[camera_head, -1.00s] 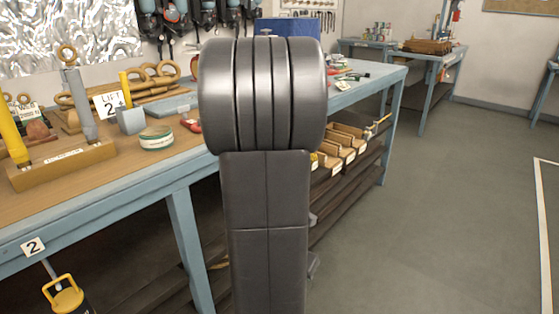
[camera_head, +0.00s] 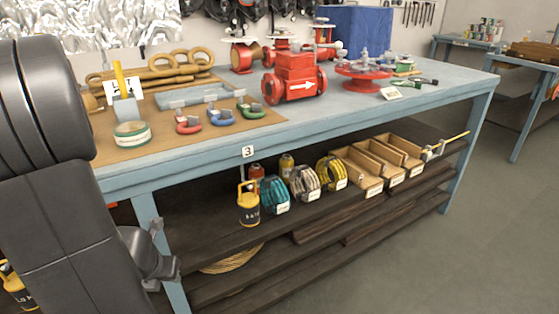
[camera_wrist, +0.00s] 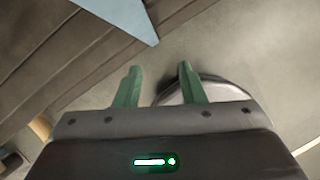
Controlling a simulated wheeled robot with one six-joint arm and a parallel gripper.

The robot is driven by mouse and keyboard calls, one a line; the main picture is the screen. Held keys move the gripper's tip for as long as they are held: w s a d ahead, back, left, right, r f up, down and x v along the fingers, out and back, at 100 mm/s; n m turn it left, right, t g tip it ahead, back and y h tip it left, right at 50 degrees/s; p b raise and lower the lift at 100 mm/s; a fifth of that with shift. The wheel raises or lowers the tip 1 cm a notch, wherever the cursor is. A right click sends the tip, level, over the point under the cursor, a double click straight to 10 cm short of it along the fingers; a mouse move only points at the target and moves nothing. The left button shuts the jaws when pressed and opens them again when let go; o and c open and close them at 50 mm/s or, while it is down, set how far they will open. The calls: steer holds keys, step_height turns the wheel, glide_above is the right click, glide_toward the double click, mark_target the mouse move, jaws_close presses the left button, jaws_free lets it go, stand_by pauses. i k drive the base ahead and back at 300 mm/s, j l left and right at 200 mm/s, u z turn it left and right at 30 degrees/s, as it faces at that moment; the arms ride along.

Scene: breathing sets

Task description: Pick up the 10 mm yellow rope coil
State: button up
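A yellow rope coil (camera_head: 331,173) stands on the shelf under the blue-framed bench, at the right end of a row of coils. A white-grey coil (camera_head: 304,182) and a teal coil (camera_head: 272,194) stand to its left. The tags in front of them are too small to read. My gripper (camera_wrist: 160,68) shows in the wrist view with its two green fingers apart and nothing between them. It points down toward the floor beside dark boards. In the head view my arm fills the left edge, left of the coils and apart from them.
Wooden bins (camera_head: 366,170) stand right of the coils. A yellow canister (camera_head: 248,204) and small bottles stand to the left. The bench top (camera_head: 215,140) overhangs the shelf and bears a red valve (camera_head: 295,78) and shackles. The floor (camera_head: 450,265) in front is open.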

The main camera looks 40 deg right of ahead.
mark_target(339, 170)
steer(key=l+u, duration=0.15)
steer(key=l, duration=0.25)
steer(key=k+l+u, duration=0.15)
steer(key=l, duration=0.3)
steer(key=l+u, duration=0.15)
steer(key=l, duration=0.25)
steer(key=k+l+u, duration=0.2)
steer(key=l, duration=0.2)
steer(key=l+u, duration=0.15)
steer(key=l, duration=0.25)
steer(key=k+l+u, duration=0.15)
steer(key=l, duration=0.2)
steer(key=k+l, duration=0.15)
steer(key=l, duration=0.2)
steer(key=k+l, duration=0.2)
steer(key=l, duration=0.2)
steer(key=k+l, duration=0.15)
steer(key=l, duration=0.2)
steer(key=k+l, duration=0.15)
steer(key=l, duration=0.25)
